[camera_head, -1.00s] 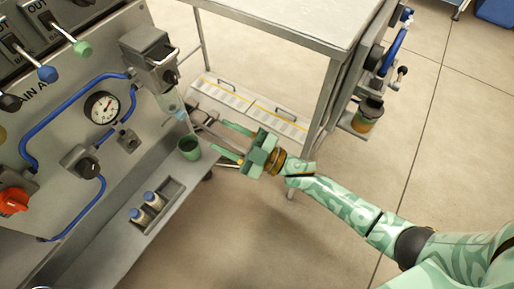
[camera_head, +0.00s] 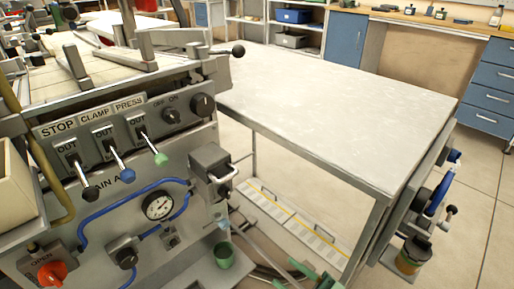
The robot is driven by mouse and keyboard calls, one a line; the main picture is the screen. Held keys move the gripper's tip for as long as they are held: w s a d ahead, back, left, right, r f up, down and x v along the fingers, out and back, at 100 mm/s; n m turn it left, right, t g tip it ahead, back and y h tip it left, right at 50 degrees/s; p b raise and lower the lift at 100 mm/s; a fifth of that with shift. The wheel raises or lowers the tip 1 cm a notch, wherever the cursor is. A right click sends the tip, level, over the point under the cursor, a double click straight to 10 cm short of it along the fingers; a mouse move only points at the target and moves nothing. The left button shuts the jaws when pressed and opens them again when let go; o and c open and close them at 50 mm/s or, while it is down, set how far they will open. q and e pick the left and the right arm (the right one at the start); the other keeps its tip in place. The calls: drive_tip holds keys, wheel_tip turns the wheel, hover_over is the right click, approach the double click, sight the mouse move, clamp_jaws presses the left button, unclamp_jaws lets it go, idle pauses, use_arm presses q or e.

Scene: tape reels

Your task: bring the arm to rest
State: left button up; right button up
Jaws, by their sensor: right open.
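My right gripper (camera_head: 285,272) shows at the bottom edge of the head view, mostly cut off. Its green fingers stand apart with nothing seen between them. It is in front of the machine's lower right part, to the right of a green cup (camera_head: 224,256) and apart from it. The rest of my right arm is below the picture. My left arm and gripper are not in view.
The grey machine panel (camera_head: 100,215) with levers, a gauge (camera_head: 158,206) and a red knob (camera_head: 52,273) fills the left. A bare metal table (camera_head: 340,105) stands at the centre. Blue drawers (camera_head: 490,95) stand at the back right. Floor is open at the right.

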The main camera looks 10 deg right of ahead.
drive_tip(key=w+d+f+m+h, duration=0.4)
drive_tip(key=w+d+f+h, duration=0.15)
drive_tip(key=h, duration=0.45)
drive_tip(key=s+d+f+m+g+h, duration=0.2)
drive_tip(key=s+d+f+g+h, duration=0.25)
drive_tip(key=s, duration=0.45)
drive_tip(key=s+d+f+m+g+h, duration=0.25)
drive_tip(key=s+d+f+h, duration=0.2)
drive_tip(key=s, duration=0.55)
use_arm(q)
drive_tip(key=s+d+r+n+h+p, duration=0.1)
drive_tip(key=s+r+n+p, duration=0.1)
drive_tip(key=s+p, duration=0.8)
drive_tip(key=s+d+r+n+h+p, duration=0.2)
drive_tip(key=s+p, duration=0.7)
drive_tip(key=p, duration=0.8)
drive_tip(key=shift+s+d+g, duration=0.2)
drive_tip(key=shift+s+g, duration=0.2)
use_arm(e)
drive_tip(key=s+a+r+m+g+y, duration=0.1)
drive_tip(key=s+m+g, duration=0.1)
drive_tip(key=s, duration=1.8)
drive_tip(key=s+r+m+g+y, duration=0.1)
drive_tip(key=s+m+g, duration=0.2)
drive_tip(key=s, duration=1.8)
drive_tip(key=shift+s+a+r+g+y, duration=0.2)
drive_tip(key=shift+s+a+g+y, duration=0.15)
drive_tip(key=shift+g, duration=0.75)
